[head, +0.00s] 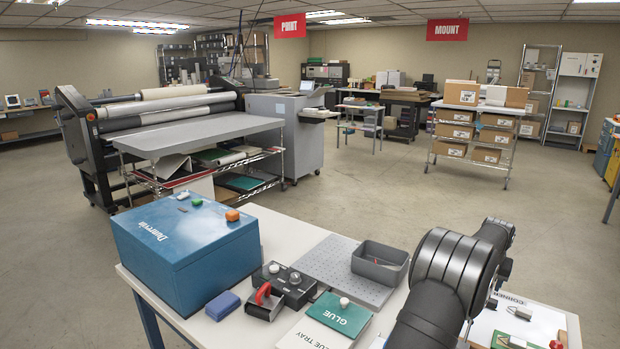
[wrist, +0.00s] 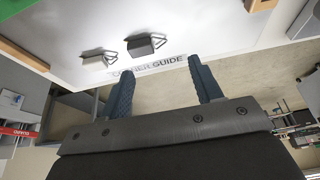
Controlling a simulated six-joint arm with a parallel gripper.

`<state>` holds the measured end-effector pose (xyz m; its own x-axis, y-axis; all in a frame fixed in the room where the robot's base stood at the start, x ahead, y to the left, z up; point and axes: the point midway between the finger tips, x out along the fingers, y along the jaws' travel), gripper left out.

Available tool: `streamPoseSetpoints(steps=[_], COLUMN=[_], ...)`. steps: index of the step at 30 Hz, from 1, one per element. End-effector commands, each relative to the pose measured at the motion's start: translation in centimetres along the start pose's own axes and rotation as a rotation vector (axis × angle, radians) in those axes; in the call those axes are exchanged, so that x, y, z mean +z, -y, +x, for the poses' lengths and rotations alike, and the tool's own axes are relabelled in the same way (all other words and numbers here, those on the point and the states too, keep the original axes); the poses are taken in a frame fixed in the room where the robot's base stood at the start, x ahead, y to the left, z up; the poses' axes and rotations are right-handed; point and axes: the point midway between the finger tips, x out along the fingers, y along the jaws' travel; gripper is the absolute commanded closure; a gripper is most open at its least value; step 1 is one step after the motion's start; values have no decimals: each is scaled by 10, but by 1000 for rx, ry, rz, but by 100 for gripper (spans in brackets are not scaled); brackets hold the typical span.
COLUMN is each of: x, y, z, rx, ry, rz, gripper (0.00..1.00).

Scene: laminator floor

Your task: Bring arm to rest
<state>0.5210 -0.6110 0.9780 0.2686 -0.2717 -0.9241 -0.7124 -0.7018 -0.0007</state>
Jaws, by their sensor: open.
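My arm (head: 440,285) rises at the lower right of the head view, over the right end of the white worktable (head: 290,232). My gripper (wrist: 160,70) shows in the wrist view with its two blue-grey fingers apart. Nothing shows between the fingers. Beyond the fingertips lies a white sheet labelled CORNER GUIDE (wrist: 150,64), with a dark clip (wrist: 143,45) and a lighter clip (wrist: 98,58) on it. In the head view my arm hides part of this sheet, and I cannot make out the fingers there.
On the worktable stand a blue box (head: 186,253), a black control box (head: 283,284), a red-handled tool (head: 264,300), a blue block (head: 222,305), a green glue card (head: 336,314) and a grey bin (head: 379,265). A laminator (head: 160,110) stands behind. Open floor lies beyond the table.

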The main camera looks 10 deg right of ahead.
Motion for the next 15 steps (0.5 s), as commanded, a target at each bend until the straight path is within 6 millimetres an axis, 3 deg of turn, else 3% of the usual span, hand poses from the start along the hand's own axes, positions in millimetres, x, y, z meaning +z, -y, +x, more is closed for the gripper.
streamPoseSetpoints(steps=[9,15], x=[-11,-14], y=[40,49], z=[36,45], rx=[0,0], ry=[0,0], rz=[-2,-1], gripper=[41,41])
